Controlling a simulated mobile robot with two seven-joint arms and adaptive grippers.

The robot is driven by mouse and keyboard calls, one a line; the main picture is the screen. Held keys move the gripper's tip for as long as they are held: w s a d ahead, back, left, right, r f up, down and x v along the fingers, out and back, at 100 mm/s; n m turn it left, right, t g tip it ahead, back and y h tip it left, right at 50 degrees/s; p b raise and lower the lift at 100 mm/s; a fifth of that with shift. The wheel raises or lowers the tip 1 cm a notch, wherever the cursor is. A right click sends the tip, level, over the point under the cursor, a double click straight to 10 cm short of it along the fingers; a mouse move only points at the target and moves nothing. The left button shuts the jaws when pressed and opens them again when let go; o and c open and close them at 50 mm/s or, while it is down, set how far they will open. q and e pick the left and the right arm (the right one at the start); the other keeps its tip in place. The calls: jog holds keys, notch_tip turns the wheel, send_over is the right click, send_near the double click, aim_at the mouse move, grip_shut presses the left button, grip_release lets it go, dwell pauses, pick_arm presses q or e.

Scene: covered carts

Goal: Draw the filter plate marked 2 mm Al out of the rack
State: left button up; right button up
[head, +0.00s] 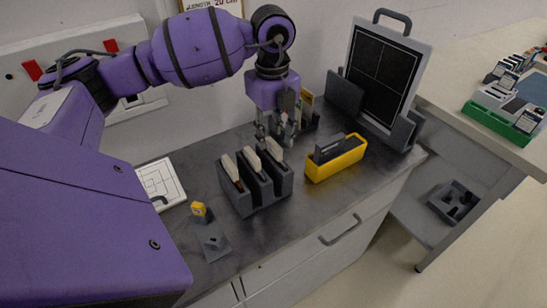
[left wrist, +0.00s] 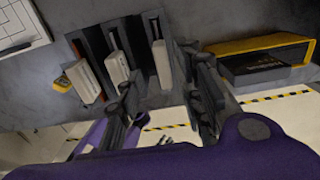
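The dark grey rack (head: 244,202) stands on the cart top and holds three upright plates with pale tabs: a left plate (head: 230,167), a middle plate (head: 252,158) and a right plate (head: 274,149). I cannot read their markings, so I cannot tell which is 2 mm Al. My left gripper (head: 277,132) is above the rack's far right end, close to the right plate. In the left wrist view, its fingers (left wrist: 165,103) are spread apart with nothing gripped, and the right plate's tab (left wrist: 162,64) shows beyond the gap between them. My right gripper is out of view.
A yellow bin (head: 338,165) with a dark block stands right of the rack. A framed black panel (head: 381,78) stands behind it. The cart's front strip is clear.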

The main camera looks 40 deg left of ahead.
aim_at(274, 143)
pick_arm(q)
jog(key=f, duration=0.4)
jog(key=shift+w+f, duration=0.1)
jog(key=shift+w, duration=0.1)
grip_shut()
